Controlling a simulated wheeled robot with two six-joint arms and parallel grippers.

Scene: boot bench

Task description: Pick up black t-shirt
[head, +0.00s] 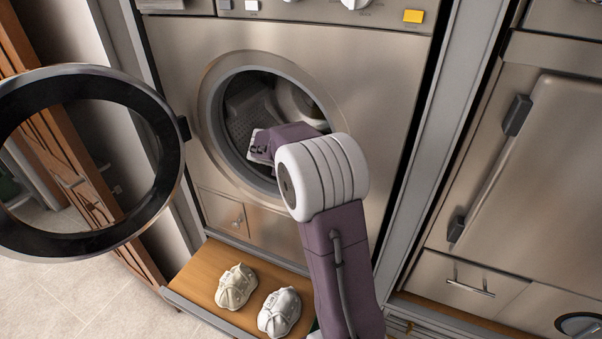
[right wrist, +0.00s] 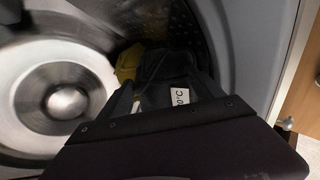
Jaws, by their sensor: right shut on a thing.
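A dark cloth, which looks like the black t-shirt (right wrist: 165,64), is at the back of the washing machine drum in the right wrist view. My right gripper (right wrist: 166,88) is inside the drum and shut on the dark cloth. In the head view my right arm reaches through the round door opening, and the gripper (head: 262,143) is partly hidden by my wrist. The cloth cannot be made out in the head view. My left gripper is not in view.
A yellow cloth (right wrist: 128,62) lies beside the dark one. The washer's round door (head: 165,140) stands open to the left. Two pale shoes (head: 236,287) (head: 280,311) sit on a wooden board (head: 195,277) below the washer. A steel appliance (head: 540,170) stands at right.

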